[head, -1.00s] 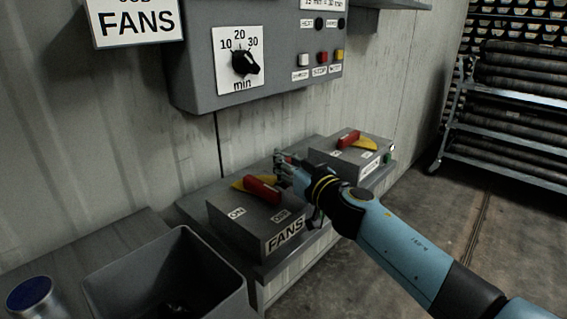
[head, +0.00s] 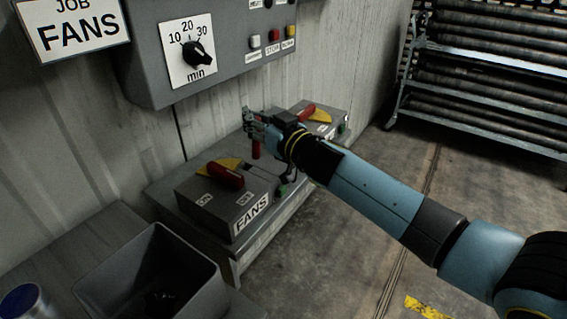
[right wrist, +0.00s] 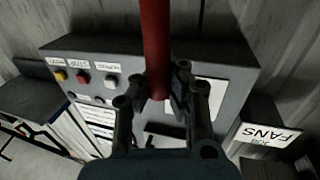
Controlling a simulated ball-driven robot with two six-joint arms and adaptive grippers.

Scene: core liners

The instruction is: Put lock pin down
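A red rod, seemingly the lock pin (head: 256,150), hangs below my right gripper (head: 255,122), above the bench between two grey switch boxes. In the right wrist view the red pin (right wrist: 155,45) runs between the two fingers of the right gripper (right wrist: 160,92), which look shut on it. Its end shows between the fingers and seems clear of any surface. The nearer switch box (head: 205,210) is labelled FANS and has a red handle (head: 225,175) over a yellow part. My left gripper is not in view.
The second switch box (head: 325,122) stands behind my right wrist. A grey open bin (head: 205,285) and a blue-topped can (head: 22,300) are at the lower left. A control panel (head: 150,75) hangs on the wall above. A rack of tubes (head: 480,75) stands at the back right.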

